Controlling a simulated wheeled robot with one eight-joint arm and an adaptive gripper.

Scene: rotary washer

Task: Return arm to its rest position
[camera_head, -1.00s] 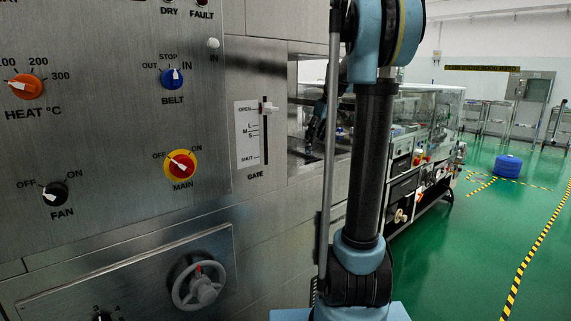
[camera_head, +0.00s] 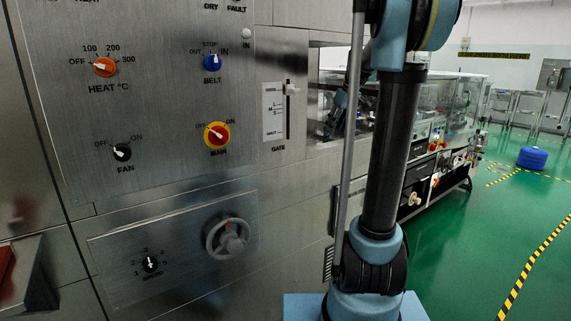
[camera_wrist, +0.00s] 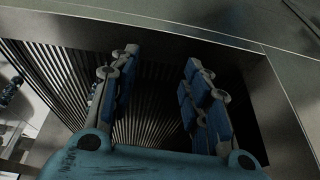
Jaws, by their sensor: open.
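My arm (camera_head: 390,150) stands upright at the right of the control panel in the head view. Its far end reaches into the washer's opening (camera_head: 322,62), partly hidden behind the arm's own column. My gripper (camera_head: 335,120) is small and dark there. In the wrist view my gripper (camera_wrist: 160,68) is open, its two blue-padded fingers apart with nothing between them. Beyond the fingers lies a dark recess with a ribbed surface (camera_wrist: 150,115), framed by metal edges.
The steel panel (camera_head: 165,100) carries the heat, belt, fan and main knobs. The gate slider (camera_head: 291,88) is at the top of its slot. A handwheel (camera_head: 228,238) and speed knob (camera_head: 150,264) sit below.

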